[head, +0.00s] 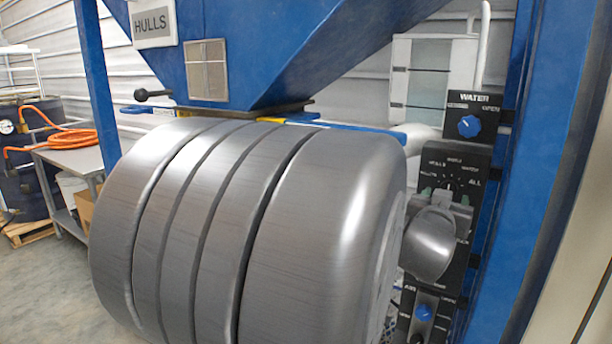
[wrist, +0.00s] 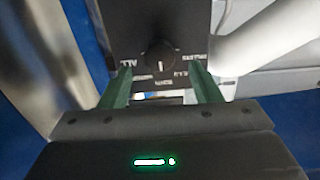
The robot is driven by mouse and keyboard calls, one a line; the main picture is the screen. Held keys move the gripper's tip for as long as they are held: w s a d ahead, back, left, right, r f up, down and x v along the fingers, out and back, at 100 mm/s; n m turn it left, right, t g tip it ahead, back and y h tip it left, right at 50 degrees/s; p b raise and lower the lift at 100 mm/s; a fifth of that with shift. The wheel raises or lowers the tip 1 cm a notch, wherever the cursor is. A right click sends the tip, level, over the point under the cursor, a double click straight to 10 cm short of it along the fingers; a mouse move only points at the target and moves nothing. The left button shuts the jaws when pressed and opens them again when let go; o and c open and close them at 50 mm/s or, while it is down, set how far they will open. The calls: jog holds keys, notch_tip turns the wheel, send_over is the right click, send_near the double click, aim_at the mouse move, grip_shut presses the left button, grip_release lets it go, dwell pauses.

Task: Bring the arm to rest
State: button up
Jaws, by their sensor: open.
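My gripper (wrist: 160,78) is open in the wrist view, with its two green fingers apart and nothing between them. The black selector panel (wrist: 190,20) lies just past the fingertips. Its round black knob (wrist: 160,54) shows in the gap, with a white mark pointing down in that picture. I cannot tell whether the fingers touch the panel. In the head view my gripper (head: 443,195) is at the same selector panel (head: 452,162), whose knob is hidden there. My grey arm links fill the centre of the head view and hide much behind them.
A blue hopper (head: 290,50) with a HULLS sign (head: 153,24) stands behind my arm. A WATER knob (head: 469,126) is above the selector, and another blue knob (head: 424,312) below. A blue post (head: 550,150) is close at right. A bench (head: 75,155) with an orange hose stands left.

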jog(key=shift+x, duration=2.25)
jog(key=shift+s, duration=0.15)
jog(key=v, duration=1.3)
jog(key=w+d+m+p, duration=0.2)
jog(key=w+d+m, duration=0.55)
jog(key=w, duration=0.35)
jog(key=shift+m, duration=0.25)
jog(key=shift+w+a+b+v, duration=0.15)
jog(key=shift+b+v, duration=0.1)
jog(key=shift+v, duration=0.9)
jog(key=shift+w+a+b+v, duration=0.1)
jog(key=shift+a+b+v, duration=0.15)
jog(key=shift+v, duration=0.9)
jog(key=shift+f, duration=0.15)
